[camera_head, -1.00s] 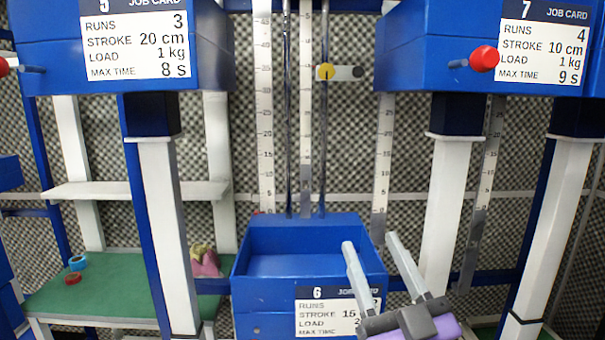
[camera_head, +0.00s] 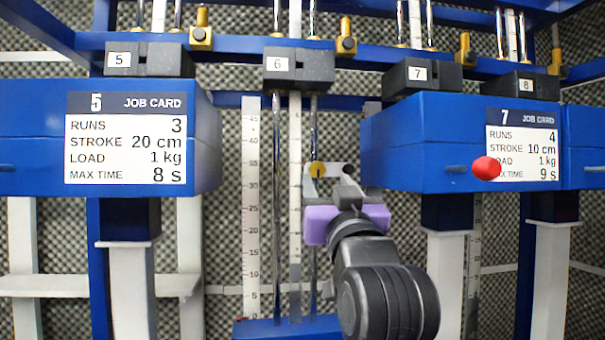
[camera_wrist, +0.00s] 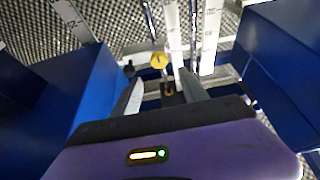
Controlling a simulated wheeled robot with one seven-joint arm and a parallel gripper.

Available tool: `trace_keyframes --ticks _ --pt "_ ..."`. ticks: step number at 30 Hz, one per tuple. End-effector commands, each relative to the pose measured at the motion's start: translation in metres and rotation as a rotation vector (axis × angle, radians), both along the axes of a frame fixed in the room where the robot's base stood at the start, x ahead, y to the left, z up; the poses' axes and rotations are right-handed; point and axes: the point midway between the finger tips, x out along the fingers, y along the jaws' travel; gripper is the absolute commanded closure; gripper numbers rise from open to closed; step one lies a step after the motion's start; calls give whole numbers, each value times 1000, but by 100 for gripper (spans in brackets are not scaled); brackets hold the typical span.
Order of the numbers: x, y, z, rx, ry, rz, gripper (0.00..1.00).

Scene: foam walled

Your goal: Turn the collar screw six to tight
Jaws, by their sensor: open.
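The yellow collar screw (camera_head: 317,169) sits on the rod of station six, below the block marked 6 (camera_head: 299,66). A pale collar plate (camera_head: 335,169) sticks out to its right. My gripper (camera_head: 338,178), with a purple body, is raised in front of the rods just right of the screw and partly covers the plate. In the wrist view the yellow screw (camera_wrist: 159,60) shows just beyond the tips of my open gripper (camera_wrist: 161,78), roughly between the two fingers. Nothing is held. Whether a finger touches the screw I cannot tell.
Blue boxes with job cards 5 (camera_head: 125,137) and 7 (camera_head: 523,140) stand to the left and right of my gripper. A red knob (camera_head: 486,169) sticks out from box 7. The top of a blue box (camera_head: 270,328) shows low in the middle, below the rods.

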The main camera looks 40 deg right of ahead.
Motion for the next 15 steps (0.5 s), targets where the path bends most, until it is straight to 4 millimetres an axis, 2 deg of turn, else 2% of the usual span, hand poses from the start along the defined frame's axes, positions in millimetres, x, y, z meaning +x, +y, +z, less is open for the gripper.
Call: trace_keyframes --ticks 4,15 --pt "7 -5 -5 17 31 -1 48" --pt "47 -32 17 16 32 -2 48"
